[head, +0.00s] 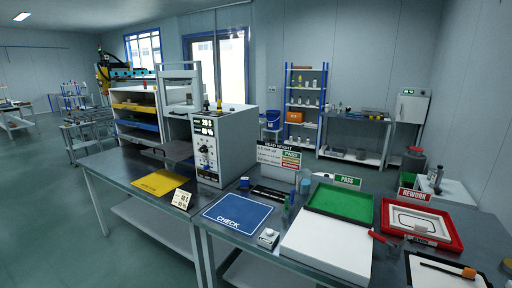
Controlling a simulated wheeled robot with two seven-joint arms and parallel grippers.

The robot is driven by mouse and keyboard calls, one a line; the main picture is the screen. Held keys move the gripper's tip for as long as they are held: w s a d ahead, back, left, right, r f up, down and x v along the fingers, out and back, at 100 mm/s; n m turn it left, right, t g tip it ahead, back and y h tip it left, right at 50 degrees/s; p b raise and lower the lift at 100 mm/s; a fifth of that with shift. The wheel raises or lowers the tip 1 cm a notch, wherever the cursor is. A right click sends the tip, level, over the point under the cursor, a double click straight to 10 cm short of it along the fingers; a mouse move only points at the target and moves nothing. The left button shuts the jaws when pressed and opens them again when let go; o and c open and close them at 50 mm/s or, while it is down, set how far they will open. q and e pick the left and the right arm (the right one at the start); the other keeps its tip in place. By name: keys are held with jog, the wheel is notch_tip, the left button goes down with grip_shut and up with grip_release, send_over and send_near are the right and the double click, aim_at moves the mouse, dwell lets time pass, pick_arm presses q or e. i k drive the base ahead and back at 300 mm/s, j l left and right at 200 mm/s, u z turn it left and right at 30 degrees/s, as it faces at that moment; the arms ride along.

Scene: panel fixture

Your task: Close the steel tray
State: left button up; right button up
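A grey cabinet-like device (226,148) stands on the workbench left of the middle, with displays and knobs on its front. A flat dark grey steel tray (177,150) sticks out at the device's left side, above the bench top. It looks extended; its inner end is hidden by the device. Neither my left nor my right gripper shows in the head view.
A blue CHECK mat (238,214), a green tray (342,203), a white box (327,247) and a red tray (421,222) occupy the bench to the right. Floor at left is clear.

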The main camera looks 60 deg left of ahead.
aim_at(173, 152)
jog(key=u, duration=2.5)
